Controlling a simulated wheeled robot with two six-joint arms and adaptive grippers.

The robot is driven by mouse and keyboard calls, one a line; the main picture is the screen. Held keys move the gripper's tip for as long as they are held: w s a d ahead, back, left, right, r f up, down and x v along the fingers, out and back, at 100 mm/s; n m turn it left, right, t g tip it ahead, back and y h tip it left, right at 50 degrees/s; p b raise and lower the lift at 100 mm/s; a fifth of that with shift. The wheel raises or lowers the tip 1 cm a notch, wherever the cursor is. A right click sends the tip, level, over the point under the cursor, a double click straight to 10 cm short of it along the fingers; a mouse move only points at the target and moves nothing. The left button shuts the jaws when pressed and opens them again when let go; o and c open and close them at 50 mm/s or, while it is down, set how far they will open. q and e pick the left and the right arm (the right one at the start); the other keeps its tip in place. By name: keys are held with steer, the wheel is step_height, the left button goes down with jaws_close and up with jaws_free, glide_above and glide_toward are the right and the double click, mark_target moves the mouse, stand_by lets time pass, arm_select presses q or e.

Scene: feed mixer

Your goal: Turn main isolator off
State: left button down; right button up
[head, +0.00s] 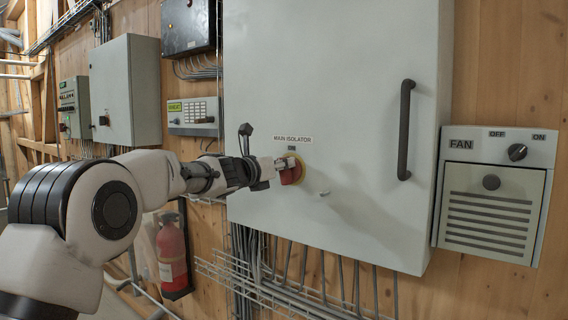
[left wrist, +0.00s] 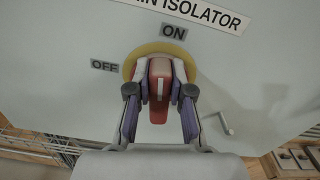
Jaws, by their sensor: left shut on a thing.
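The main isolator is a red rotary handle (head: 291,176) on a yellow round plate, on the grey cabinet door (head: 330,100) under the MAIN ISOLATOR label (head: 292,139). The red handle (left wrist: 159,108) also shows in the left wrist view. There the ON label (left wrist: 174,31) is above the plate and the OFF label (left wrist: 104,65) is to its left. The handle's white line runs upright, roughly towards ON. My left gripper (left wrist: 160,82) is shut on the handle, one finger on each side; in the head view the left gripper (head: 281,166) partly covers it. My right gripper is not in view.
A small bent lever (head: 323,192) sticks out right of the isolator. A dark door handle (head: 405,130) stands farther right, then the fan panel (head: 490,195) with its knob. A red fire extinguisher (head: 172,255) is below my left arm. Cables run below the cabinet.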

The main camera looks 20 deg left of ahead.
arm_select(q)
steer(key=n, duration=0.2)
steer(key=n+p, duration=0.1)
steer(key=n, duration=0.1)
steer(key=shift+w+a+n+p, duration=0.1)
steer(key=shift+a+n+p, duration=0.2)
steer(key=shift+a, duration=0.05)
steer(key=shift+w+a+f+n+p, duration=0.1)
steer(key=shift+f+n+p, duration=0.2)
steer(key=shift+n+p, duration=1)
steer(key=shift+a+f+n+p, duration=0.15)
steer(key=shift+f+n+p, duration=0.1)
steer(key=shift+n, duration=2.1)
steer(key=shift+w+a+f+n+p, duration=0.1)
steer(key=shift+f+n+p, duration=0.4)
steer(key=shift+n, duration=1.35)
steer(key=shift+r, duration=0.15)
steer(key=c, duration=1)
jaws_free()
steer(key=shift+c, duration=0.2)
steer(key=shift+s, duration=0.1)
